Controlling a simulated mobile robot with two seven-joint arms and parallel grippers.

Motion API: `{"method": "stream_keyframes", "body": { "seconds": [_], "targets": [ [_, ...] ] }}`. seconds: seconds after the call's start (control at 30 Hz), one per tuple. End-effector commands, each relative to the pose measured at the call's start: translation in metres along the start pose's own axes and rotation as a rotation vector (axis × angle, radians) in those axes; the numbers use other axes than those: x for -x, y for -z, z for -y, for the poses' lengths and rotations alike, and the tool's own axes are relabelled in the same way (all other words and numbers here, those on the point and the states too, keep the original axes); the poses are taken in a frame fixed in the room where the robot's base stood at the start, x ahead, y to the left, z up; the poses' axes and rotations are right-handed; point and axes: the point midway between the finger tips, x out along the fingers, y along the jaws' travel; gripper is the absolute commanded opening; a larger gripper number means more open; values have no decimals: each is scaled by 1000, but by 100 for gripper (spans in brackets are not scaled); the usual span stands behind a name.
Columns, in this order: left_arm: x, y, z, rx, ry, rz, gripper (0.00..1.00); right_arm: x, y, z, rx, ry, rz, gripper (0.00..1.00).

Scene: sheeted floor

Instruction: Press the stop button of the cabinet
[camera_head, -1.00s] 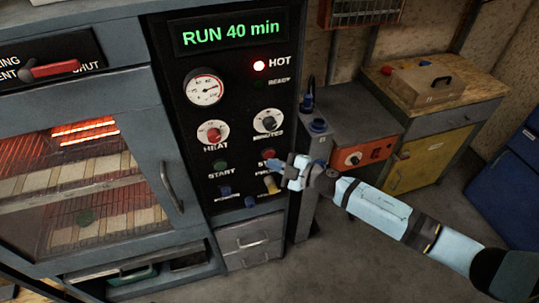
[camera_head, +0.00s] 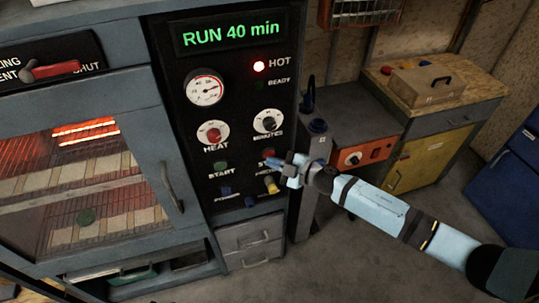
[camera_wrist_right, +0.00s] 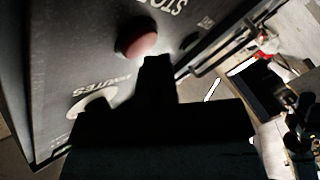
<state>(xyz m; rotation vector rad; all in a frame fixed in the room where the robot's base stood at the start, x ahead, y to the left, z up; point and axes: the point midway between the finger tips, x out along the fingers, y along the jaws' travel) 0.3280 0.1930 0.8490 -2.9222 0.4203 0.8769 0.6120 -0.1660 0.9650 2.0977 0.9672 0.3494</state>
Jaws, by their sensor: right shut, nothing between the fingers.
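The cabinet's black control panel (camera_head: 232,130) carries a display reading RUN 40 min, a lit red HOT lamp, a gauge, two dials and several buttons. The red stop button (camera_head: 268,153) is low on the right of the panel. In the right wrist view the round red button (camera_wrist_right: 137,40), under the STOP label, is just beyond my fingertips. My right gripper (camera_head: 272,162) is shut and empty, its tip at or very near the button; I cannot tell whether it touches. The gripper is a dark shape in the wrist view (camera_wrist_right: 157,68). My left gripper is out of view.
The oven door handle (camera_head: 172,187) stands out at the left. A workbench (camera_head: 440,110) with a case stands at the right.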

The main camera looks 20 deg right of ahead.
Motion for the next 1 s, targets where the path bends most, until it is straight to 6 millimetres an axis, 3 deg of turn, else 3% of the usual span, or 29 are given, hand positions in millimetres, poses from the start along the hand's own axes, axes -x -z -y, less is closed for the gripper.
{"method": "stream_keyframes", "body": {
  "seconds": [1.0],
  "targets": [
    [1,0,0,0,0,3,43,-4,-2,-3,0,0,0,0]
  ]
}}
